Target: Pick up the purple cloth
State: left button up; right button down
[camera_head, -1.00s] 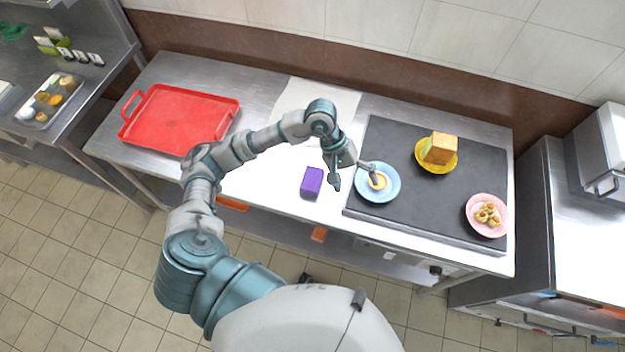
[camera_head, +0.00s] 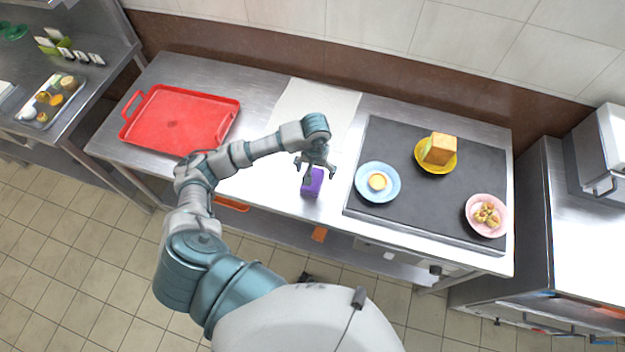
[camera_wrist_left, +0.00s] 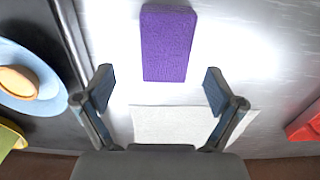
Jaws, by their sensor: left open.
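The purple cloth (camera_head: 314,187) is a folded block on the steel table near its front edge. It also shows in the left wrist view (camera_wrist_left: 168,44), at the top centre, beyond the open fingertips. My left gripper (camera_head: 316,172) is over the back part of the cloth in the head view and partly covers it. In the left wrist view my left gripper (camera_wrist_left: 159,88) is open, with its two fingers spread wide and nothing between them. My right gripper is not in view.
A red tray (camera_head: 128,140) lies at the left. A white sheet (camera_head: 345,105) lies behind the cloth. At the right, a dark board (camera_head: 400,140) holds a blue plate (camera_head: 363,194), a yellow plate (camera_head: 420,158) and a pink plate (camera_head: 472,222), all with food.

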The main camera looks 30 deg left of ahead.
aim_at(313, 175)
pick_arm(q)
jog(key=shift+f, duration=0.35)
jog(key=f, duration=0.4)
jog(key=shift+w+a+f+p, duration=0.1)
jog(key=shift+a+f+p, duration=0.2)
jog(key=shift+a+f, duration=0.1)
jog(key=shift+r, duration=0.1)
jog(key=c, duration=1.4)
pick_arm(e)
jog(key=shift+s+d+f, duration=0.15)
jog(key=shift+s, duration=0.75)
